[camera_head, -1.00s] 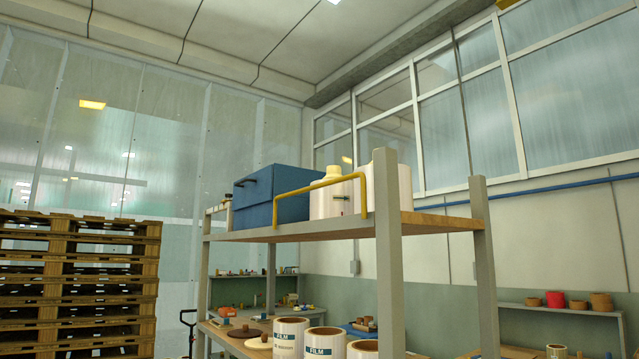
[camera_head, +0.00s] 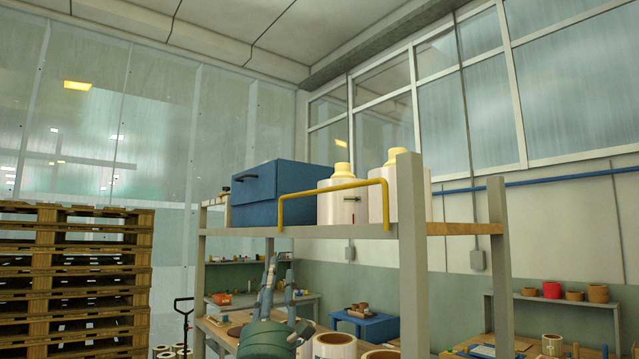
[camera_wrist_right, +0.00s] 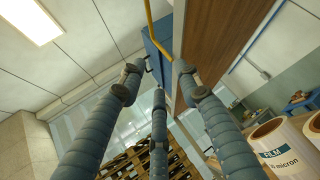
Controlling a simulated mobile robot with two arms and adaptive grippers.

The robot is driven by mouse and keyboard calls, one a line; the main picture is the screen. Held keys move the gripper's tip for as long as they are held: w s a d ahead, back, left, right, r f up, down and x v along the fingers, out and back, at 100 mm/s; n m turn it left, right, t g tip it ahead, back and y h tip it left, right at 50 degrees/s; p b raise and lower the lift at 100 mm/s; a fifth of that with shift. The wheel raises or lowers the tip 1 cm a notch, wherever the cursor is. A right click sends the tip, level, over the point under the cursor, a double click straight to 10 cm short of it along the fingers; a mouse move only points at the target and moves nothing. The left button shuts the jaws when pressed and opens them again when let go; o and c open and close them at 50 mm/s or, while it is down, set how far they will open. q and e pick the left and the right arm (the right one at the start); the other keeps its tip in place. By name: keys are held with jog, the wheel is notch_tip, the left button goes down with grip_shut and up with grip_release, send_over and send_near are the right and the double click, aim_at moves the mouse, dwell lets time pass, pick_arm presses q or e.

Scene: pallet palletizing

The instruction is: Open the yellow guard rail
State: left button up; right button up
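The yellow guard rail (camera_head: 335,187) is a bent bar along the front edge of the upper shelf (camera_head: 330,231). It stands upright in front of the blue box and a white bottle. In the right wrist view, the rail (camera_wrist_right: 149,25) runs at the top, beyond the fingers. My right gripper (camera_head: 280,272) is below the upper shelf board, lower left of the rail and apart from it. Its three fingers point up. In the right wrist view, the gripper (camera_wrist_right: 157,84) has its fingers spread with nothing between them. My left gripper is not in view.
A blue box (camera_head: 270,192) and white bottles (camera_head: 338,203) stand on the upper shelf. A grey post (camera_head: 411,255) rises at its right front. Film rolls (camera_head: 333,346) sit below. Stacked pallets (camera_head: 75,285) stand at left. The space left of the shelf is open.

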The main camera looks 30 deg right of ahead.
aim_at(319, 191)
jog(key=s+d+r+m+g+h, duration=0.4)
jog(key=s+r+m+h, duration=0.2)
jog(key=s+r+m, duration=0.35)
jog(key=shift+m, duration=0.55)
jog(key=p+x, duration=0.1)
jog(key=x, duration=0.2)
jog(key=p+x, duration=0.2)
jog(key=x, duration=0.2)
jog(key=a+p+x, duration=0.1)
jog(key=p+x, duration=0.1)
jog(key=x, duration=0.2)
jog(key=shift+w+r, duration=0.1)
jog(key=shift+w, duration=0.25)
jog(key=shift+w+d+r+p, duration=0.3)
jog(key=shift+w+r+p, duration=0.1)
jog(key=shift+w+p, duration=0.1)
grip_shut()
